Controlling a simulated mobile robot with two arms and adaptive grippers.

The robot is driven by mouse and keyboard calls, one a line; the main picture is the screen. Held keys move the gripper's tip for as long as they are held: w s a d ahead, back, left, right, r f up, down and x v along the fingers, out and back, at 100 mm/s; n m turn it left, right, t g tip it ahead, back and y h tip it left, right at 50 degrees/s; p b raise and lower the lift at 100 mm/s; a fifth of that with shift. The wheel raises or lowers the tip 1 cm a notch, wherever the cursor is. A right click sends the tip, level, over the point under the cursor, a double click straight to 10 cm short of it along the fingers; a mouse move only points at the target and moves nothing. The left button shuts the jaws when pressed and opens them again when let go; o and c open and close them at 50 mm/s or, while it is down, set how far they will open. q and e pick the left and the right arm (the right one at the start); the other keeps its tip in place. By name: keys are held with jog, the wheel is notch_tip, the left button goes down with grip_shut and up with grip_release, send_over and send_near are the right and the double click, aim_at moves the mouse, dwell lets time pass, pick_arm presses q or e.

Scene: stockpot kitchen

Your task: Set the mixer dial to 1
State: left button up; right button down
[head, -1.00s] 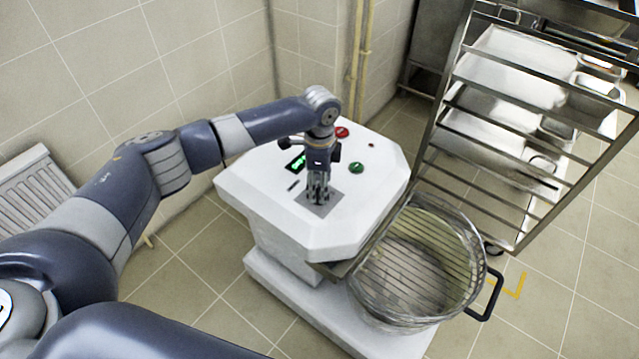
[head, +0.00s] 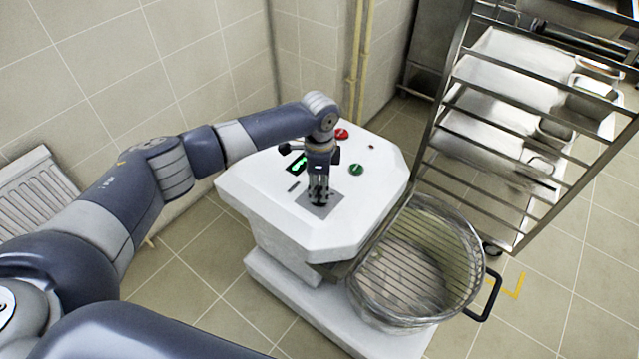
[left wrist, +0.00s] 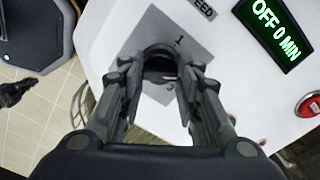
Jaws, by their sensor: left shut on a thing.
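The white mixer (head: 345,220) stands on the floor in the middle of the head view. On its top is a grey dial plate (head: 328,208), which also shows in the left wrist view (left wrist: 192,30) with a "1" and part of another numeral. My left gripper (head: 319,196) points down over this plate. In the left wrist view my left gripper (left wrist: 161,75) is shut on the black dial (left wrist: 160,60). The fingers hide much of the dial, and I cannot tell its exact setting.
A green display (left wrist: 272,28) reads "OFF 0 MIN". A red button (head: 342,132) and a green button (head: 356,168) sit on the mixer top. A wire-guarded bowl (head: 425,265) is at its right front. A metal tray rack (head: 520,110) stands at right; tiled walls lie behind.

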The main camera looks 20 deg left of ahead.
pick_arm(q)
jog(key=n+p, duration=0.2)
jog(key=p, duration=0.1)
jog(key=n+p, duration=0.2)
jog(key=shift+s+r+n+p, duration=0.1)
jog(key=shift+r+n+p, duration=0.1)
jog(key=shift+n+p, duration=0.2)
jog(key=n+p, duration=0.3)
jog(key=n, duration=0.1)
jog(key=shift+f, duration=0.1)
jog(key=shift+f+n+p, duration=0.1)
jog(key=shift+n+p, duration=0.7)
jog(key=shift+n, duration=0.4)
jog(key=o, duration=1.1)
